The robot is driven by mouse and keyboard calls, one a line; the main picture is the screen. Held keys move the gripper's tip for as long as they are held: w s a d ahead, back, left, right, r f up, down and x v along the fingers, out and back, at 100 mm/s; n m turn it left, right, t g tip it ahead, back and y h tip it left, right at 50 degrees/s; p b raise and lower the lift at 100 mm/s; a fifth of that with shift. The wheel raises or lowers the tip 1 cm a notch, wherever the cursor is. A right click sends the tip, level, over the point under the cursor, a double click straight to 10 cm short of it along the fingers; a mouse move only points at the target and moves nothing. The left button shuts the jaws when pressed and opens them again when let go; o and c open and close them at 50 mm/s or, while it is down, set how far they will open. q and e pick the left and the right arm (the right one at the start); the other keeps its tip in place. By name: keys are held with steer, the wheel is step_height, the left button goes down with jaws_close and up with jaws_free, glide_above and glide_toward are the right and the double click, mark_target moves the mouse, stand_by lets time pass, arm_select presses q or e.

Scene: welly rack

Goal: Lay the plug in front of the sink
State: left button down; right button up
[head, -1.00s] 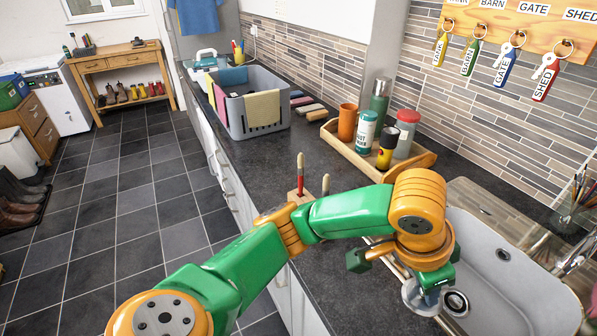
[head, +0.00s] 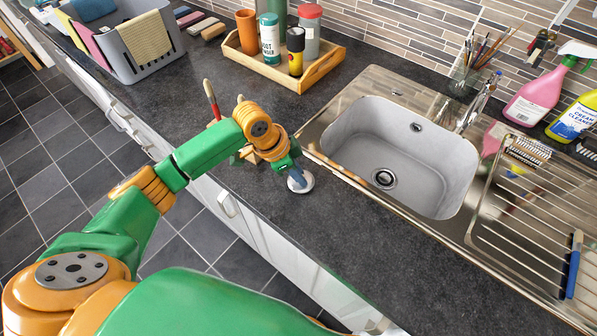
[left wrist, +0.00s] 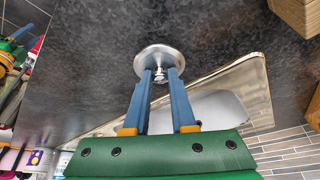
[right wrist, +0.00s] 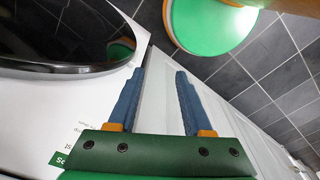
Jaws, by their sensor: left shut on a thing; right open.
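The plug (head: 302,182), a shiny metal disc with a small knob, is over the dark worktop just in front of the sink's (head: 352,178) near left edge. My left gripper (head: 294,174) is shut on its knob; in the left wrist view the blue fingers (left wrist: 160,78) pinch the knob of the plug (left wrist: 150,56), disc facing the worktop. I cannot tell whether the disc touches the worktop. The sink's drain hole (head: 385,179) is open. My right gripper (right wrist: 160,73) is open and empty, low by the white cupboard fronts.
A wooden tray (head: 322,72) of bottles stands behind, left of the sink. Brushes with red and pale tips (head: 211,98) stand upright near my left arm. The front worktop strip (head: 340,240) is clear.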

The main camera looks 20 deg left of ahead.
arm_select(q)
steer(key=shift+f, duration=0.45)
arm_select(e)
steer(key=shift+a+r, duration=0.15)
steer(key=shift+r, duration=0.1)
arm_select(q)
steer(key=shift+f, duration=0.2)
steer(key=c, duration=0.7)
jaws_free()
steer(key=shift+c, duration=0.2)
steer(key=shift+r, duration=0.1)
